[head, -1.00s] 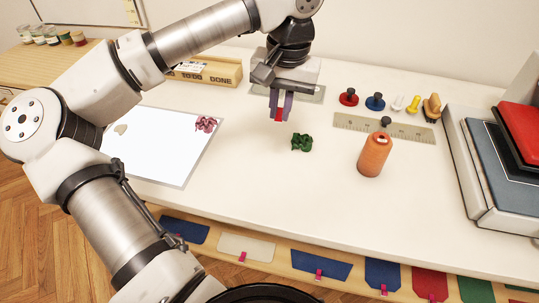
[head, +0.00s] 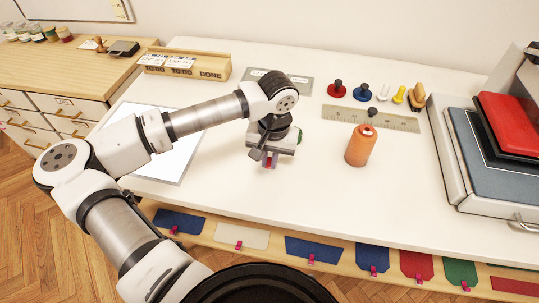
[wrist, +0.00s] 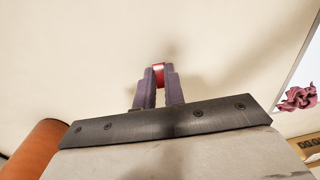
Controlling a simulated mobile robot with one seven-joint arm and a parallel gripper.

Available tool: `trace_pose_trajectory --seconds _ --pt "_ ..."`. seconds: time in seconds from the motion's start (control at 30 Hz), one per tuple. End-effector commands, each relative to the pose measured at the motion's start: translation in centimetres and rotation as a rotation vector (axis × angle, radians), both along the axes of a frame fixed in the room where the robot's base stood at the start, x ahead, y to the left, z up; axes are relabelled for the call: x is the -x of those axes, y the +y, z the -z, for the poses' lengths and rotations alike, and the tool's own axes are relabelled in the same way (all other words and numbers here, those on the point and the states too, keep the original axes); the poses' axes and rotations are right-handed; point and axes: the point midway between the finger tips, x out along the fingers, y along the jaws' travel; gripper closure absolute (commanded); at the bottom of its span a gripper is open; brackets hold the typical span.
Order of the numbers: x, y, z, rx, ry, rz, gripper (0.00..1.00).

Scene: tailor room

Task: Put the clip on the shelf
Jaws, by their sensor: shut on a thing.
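My gripper (head: 269,161) is shut on a small red clip (wrist: 158,74). The clip shows between the dark purple fingertips in the wrist view, and only partly in the head view. A light wooden shelf-like ledge (head: 276,243) runs below the table's front edge. I cannot tell whether this ledge is the shelf of the task.
The green bunched cloth is mostly hidden behind my gripper. A pink one (wrist: 297,98) shows in the wrist view. A ruler (head: 370,119), stamps and a wooden card box (head: 187,65) stand farther back. A press (head: 495,145) fills the right. The table's front middle is clear.

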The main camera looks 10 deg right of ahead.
Motion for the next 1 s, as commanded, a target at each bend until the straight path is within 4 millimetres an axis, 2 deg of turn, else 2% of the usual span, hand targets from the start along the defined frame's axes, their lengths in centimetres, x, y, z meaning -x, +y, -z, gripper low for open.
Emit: trace_pose_trajectory --seconds 0.33,0.37,0.53,0.83,0.93,1.0 --pt "0.0 0.0 0.4 -0.001 -0.001 0.0 1.0" --pt "0.0 0.0 0.3 -0.001 -0.001 0.0 0.88" --pt "0.0 0.0 0.2 0.0 0.0 0.0 0.67" --pt "0.0 0.0 0.0 0.0 0.0 0.0 0.67" --pt "-0.1 0.0 -0.4 -0.001 -0.002 0.0 0.67" --pt "-0.1 -0.1 -1.3 -0.003 -0.005 -0.001 0.67"
